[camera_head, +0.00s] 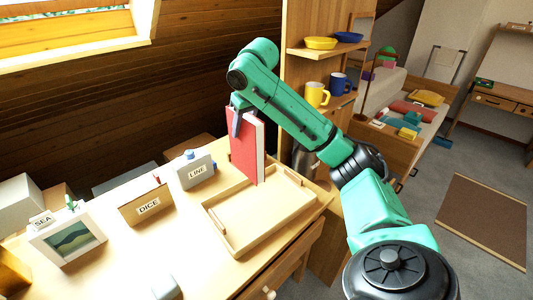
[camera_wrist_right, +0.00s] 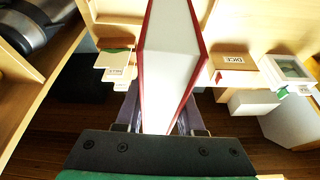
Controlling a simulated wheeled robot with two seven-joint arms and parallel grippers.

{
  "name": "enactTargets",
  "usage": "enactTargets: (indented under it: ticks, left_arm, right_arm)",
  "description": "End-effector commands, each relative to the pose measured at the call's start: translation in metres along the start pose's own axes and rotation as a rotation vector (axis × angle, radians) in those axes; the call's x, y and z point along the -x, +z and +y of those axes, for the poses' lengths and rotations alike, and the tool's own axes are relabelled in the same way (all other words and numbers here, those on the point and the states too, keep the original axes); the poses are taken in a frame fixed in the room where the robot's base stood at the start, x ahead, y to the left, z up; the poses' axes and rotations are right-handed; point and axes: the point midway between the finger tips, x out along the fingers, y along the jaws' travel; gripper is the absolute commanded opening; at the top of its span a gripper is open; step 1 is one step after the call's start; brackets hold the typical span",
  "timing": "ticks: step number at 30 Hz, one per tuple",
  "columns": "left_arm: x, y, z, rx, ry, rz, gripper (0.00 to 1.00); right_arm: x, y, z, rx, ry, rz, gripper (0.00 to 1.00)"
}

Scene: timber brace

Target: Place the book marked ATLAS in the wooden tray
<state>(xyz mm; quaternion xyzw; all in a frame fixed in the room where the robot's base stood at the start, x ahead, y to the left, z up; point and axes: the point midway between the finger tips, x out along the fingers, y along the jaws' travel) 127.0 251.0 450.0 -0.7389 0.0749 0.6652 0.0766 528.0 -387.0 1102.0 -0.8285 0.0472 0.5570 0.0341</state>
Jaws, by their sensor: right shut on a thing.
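A red book (camera_head: 247,150) with pale page edges stands upright at the back part of the wooden tray (camera_head: 262,214). I cannot tell whether its lower edge touches the tray. No ATLAS marking is readable on it. My right gripper (camera_head: 238,112) is shut on the upper end of this book. In the right wrist view the book (camera_wrist_right: 170,55) stretches away between the fingers of the gripper (camera_wrist_right: 160,120), its white page block facing the camera. The tray is light wood with low walls and handles, and its front part is empty. My left gripper is not in view.
A LINE holder (camera_head: 196,172), a DICE box (camera_head: 147,205) and a framed SEA picture (camera_head: 72,238) stand on the desk left of the tray. A shelf unit (camera_head: 299,70) with mugs and bowls rises behind my right arm. The desk front is mostly clear.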

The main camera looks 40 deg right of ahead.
Motion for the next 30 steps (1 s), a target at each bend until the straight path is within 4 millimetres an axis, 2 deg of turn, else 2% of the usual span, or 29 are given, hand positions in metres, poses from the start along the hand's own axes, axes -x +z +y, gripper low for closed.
enactTargets:
  ticks: [1,6,12,21,30]
  left_arm:
    - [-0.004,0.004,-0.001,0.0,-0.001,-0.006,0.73]
    - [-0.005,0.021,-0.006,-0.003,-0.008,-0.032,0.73]
    - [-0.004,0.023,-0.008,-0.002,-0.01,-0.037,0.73]
    - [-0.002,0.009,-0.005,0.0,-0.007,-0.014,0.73]
    - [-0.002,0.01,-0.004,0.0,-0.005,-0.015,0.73]
  right_arm:
    - [-0.016,0.009,0.002,0.0,0.005,-0.007,0.0]
    - [-0.068,0.031,0.002,-0.001,0.005,-0.008,0.0]
    - [-0.118,0.051,0.002,-0.002,0.003,-0.004,0.0]
    - [-0.165,0.07,0.001,-0.003,0.001,-0.001,0.0]
    - [-0.17,0.071,0.001,-0.003,0.001,0.002,0.0]
